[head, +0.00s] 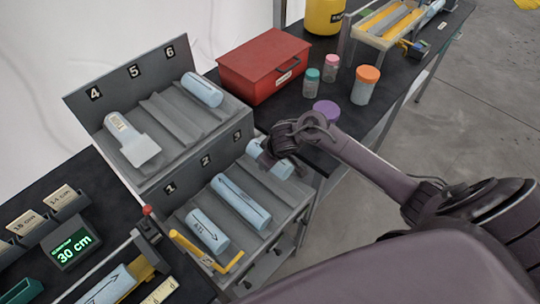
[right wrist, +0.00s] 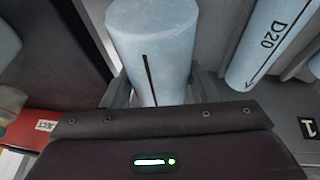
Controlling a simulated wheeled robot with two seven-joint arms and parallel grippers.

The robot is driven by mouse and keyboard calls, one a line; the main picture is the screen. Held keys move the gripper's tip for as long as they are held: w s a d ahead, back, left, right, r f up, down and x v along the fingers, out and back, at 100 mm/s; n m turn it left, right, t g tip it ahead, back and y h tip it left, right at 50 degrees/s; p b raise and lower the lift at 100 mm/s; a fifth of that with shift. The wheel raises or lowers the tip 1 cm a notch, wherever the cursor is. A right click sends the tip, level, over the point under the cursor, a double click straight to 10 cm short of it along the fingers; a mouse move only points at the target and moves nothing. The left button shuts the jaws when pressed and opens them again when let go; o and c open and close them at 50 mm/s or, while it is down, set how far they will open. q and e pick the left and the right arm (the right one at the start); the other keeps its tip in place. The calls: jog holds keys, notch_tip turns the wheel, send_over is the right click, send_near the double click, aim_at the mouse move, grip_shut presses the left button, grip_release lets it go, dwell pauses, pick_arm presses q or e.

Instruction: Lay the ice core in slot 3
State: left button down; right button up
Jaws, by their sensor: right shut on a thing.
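The ice core (head: 283,169), pale blue with a black line, is at slot 3, the right-hand channel of the rack's lower tier. My right gripper (head: 268,157) is shut around its middle and partly hides it. In the right wrist view the core (right wrist: 155,45) sits between the two fingers. I cannot tell whether it touches the channel floor. The slot 3 number plate (head: 237,136) is just left of the gripper. My left gripper is not in view.
Cores lie in slot 1 (head: 207,232), slot 2 (head: 241,201) and slot 6 (head: 202,90). A white scoop (head: 136,147) lies in slot 4; slot 5 (head: 170,118) is empty. A red box (head: 264,66) and several jars stand behind the gripper. A yellow bracket (head: 205,255) is at the front.

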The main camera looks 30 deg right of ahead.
aim_at(277, 166)
notch_tip(277, 166, down, 3)
jog(key=shift+w+f+b, duration=0.1)
jog(key=shift+f+b, duration=0.05)
jog(key=shift+b, duration=0.8)
jog(key=shift+f+b, duration=1.5)
jog(key=shift+f, duration=0.8)
jog(key=o, duration=1.3)
jog(key=shift+f, duration=0.1)
jog(key=p+v, duration=0.2)
jog(key=v, duration=0.6)
jog(key=shift+a, duration=0.1)
